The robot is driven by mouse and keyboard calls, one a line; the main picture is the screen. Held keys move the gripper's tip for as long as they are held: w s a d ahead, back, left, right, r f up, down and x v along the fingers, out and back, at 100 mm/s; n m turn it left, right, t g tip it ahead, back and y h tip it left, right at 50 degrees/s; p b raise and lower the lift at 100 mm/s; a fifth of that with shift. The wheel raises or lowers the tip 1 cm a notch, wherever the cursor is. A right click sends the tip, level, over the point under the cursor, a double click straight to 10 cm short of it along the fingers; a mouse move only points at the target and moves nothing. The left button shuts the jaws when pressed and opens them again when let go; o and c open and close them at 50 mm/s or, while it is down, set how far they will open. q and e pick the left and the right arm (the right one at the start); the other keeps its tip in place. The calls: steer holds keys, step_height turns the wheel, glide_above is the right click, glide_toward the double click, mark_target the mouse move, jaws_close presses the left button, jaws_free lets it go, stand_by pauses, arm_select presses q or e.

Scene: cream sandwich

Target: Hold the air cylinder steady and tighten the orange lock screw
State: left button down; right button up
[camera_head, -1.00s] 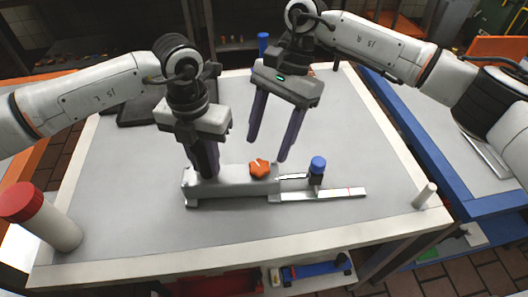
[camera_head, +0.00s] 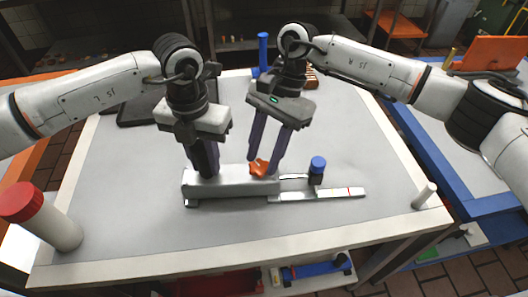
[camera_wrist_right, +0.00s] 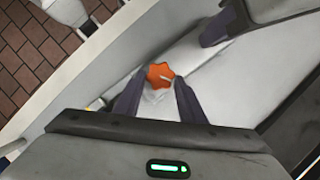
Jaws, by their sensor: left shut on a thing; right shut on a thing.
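The air cylinder (camera_head: 235,188) is a long grey-white body lying flat on the table, with a thin rod and a flat rail at its right end. The orange lock screw (camera_head: 258,166) is a star-shaped knob on top of it. My left gripper (camera_head: 207,172) is shut on the cylinder body near its left end; its fingertips are partly hidden. My right gripper (camera_head: 264,167) points down and is shut on the orange lock screw. In the right wrist view, the orange lock screw (camera_wrist_right: 160,75) sits between the two dark fingertips.
A blue-capped post (camera_head: 317,168) stands by the rod. A red-capped white bottle (camera_head: 45,220) is at the front left, and a small white peg (camera_head: 424,195) at the front right. A dark tray (camera_head: 138,110) lies behind my left arm. The table (camera_head: 355,140) is clear at right.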

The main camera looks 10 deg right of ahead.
steer(key=shift+s+d+m+t+y, duration=0.15)
steer(key=shift+m+t, duration=0.2)
steer(key=shift+m, duration=0.65)
steer(key=shift+s+m+t+y, duration=0.15)
steer(key=shift+m+t, duration=0.25)
steer(key=shift+m, duration=0.6)
steer(key=shift+s+d+m+t+y, duration=0.1)
steer(key=shift+m+t+y, duration=0.2)
steer(key=shift+m, duration=0.7)
steer(key=shift+r, duration=0.1)
steer(key=o, duration=1)
steer(key=shift+o, duration=0.2)
steer(key=s+v, duration=0.1)
steer(key=v, duration=1.1)
steer(key=shift+w+a, duration=0.25)
steer(key=shift+w, duration=0.2)
arm_select(q)
steer(key=c, duration=1.3)
jaws_free()
